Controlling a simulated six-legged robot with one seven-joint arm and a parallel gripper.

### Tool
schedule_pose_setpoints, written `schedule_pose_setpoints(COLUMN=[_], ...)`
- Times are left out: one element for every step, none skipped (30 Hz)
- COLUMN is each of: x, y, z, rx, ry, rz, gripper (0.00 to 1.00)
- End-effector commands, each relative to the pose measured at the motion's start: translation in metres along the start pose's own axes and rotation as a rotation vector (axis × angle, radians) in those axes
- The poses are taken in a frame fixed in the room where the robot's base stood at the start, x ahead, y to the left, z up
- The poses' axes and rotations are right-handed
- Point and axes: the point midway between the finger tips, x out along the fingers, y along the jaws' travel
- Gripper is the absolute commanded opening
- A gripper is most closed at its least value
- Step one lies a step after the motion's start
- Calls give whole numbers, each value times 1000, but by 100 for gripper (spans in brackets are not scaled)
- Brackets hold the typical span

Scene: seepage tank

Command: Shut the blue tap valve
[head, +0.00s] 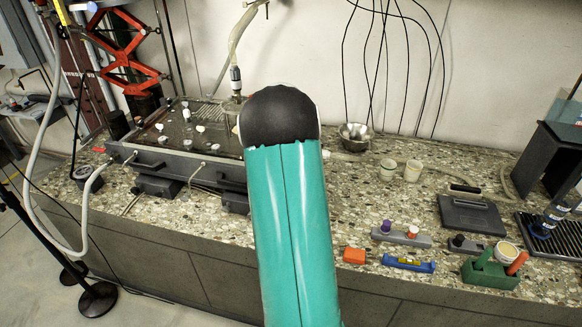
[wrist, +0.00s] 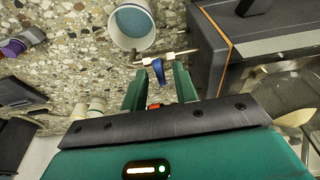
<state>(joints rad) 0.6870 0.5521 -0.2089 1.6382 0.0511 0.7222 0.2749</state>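The blue tap valve (wrist: 158,70) shows in the wrist view as a small blue handle on a pale, brass-ended spigot beside the dark tank (wrist: 208,55). My gripper (wrist: 160,72) is open, with its two green fingers on either side of the blue handle. A gap shows between the handle and each finger; I cannot tell how deep it sits between them. In the head view the tank (head: 180,165) stands left of my arm. There my arm hides the tap and my gripper.
In the wrist view a white cup of bluish liquid (wrist: 132,22) stands close to the tap. In the head view two beakers (head: 388,170), a metal bowl (head: 354,136), a dark case (head: 472,217) and a green caddy (head: 490,274) stand on the speckled counter (head: 440,165) to the right.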

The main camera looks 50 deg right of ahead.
Motion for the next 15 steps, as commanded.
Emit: schedule_pose_setpoints(x=[-1,-3,-5,-8,-10,-14,-16,-19,-23,-26,-28,-32,-34,-37,-40], y=[0,0,0,0,0,0,0,0,0,0,0,0,0,0,0], z=[0,-1,-2,-2,-3,-4,-4,-5,-6,-6,-7,-8,-9,-10,-10], rx=[0,0,0,-1,-1,-1,-1,-1,-1,-1,-1,-1,-1,-1,-1], ry=[0,1,1,1,1,1,1,1,1,1,2,2,2,1,1], rz=[0,0,0,0,-1,-1,-1,0,-1,-1,-1,-1,-1,-1,-1], gripper=[29,29,29,29,29,29,29,29,29,29,29,29,29,29,29])
